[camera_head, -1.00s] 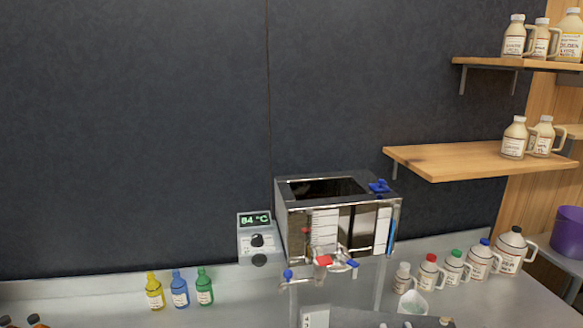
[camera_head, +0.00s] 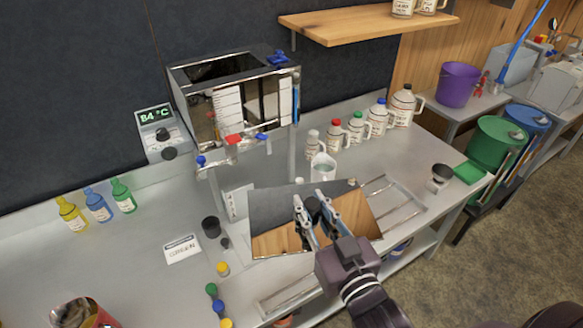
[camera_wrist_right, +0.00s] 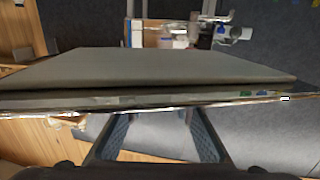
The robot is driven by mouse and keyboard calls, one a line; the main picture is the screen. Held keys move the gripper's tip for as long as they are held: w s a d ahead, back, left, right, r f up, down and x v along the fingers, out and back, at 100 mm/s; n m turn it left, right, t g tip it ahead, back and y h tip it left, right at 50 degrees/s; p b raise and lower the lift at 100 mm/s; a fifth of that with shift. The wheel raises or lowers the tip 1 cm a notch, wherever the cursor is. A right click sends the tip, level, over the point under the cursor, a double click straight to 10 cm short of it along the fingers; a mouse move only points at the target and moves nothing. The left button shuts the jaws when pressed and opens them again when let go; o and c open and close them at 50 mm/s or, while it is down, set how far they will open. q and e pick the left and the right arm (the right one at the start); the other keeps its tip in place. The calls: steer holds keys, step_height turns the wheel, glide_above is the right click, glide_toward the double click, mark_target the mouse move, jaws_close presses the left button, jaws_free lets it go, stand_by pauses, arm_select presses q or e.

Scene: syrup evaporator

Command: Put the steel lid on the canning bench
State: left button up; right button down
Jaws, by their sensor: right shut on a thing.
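The steel lid (camera_head: 272,208) is a flat, mirror-like plate reflecting the dark wall and wood. My right gripper (camera_head: 316,208) is shut on it and holds it tilted in front of the evaporator (camera_head: 240,100). In the right wrist view the lid (camera_wrist_right: 170,65) spans the picture, its near edge between the fingers (camera_wrist_right: 150,132). A long steel bench (camera_head: 150,235) lies below; I cannot tell whether it is the canning bench or whether the lid touches anything on it. The evaporator's top is open and dark inside. My left gripper is not in view.
Several jugs (camera_head: 355,128) line the bench's back; coloured bottles (camera_head: 97,205) stand at left. A white jug (camera_head: 322,167), black cup (camera_head: 211,227) and small caps lie near the lid. A metal rack (camera_head: 400,205) is right of it. Another table (camera_head: 450,113) holds a purple bucket (camera_head: 457,85).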

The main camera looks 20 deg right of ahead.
mark_target(259, 228)
steer(key=a+n+g+y, duration=0.1)
steer(key=a+n+y, duration=0.1)
steer(key=a+y, duration=0.1)
steer(key=a+r+n+g+y, duration=0.1)
steer(key=a+n+g+y, duration=0.1)
steer(key=a+n+y, duration=0.1)
steer(key=a+n+g+y, duration=0.1)
steer(key=a+n+y, duration=0.2)
steer(key=a+y, duration=0.2)
steer(key=shift+r, duration=0.25)
steer(key=shift+a+r+n+g+y, duration=0.15)
steer(key=shift+a+n+g+y, duration=0.95)
steer(key=shift+a+g, duration=0.35)
steer(key=shift+a+r+n+g+y, duration=0.15)
steer(key=shift+a+n+g+y, duration=0.9)
steer(key=shift+a+g, duration=0.35)
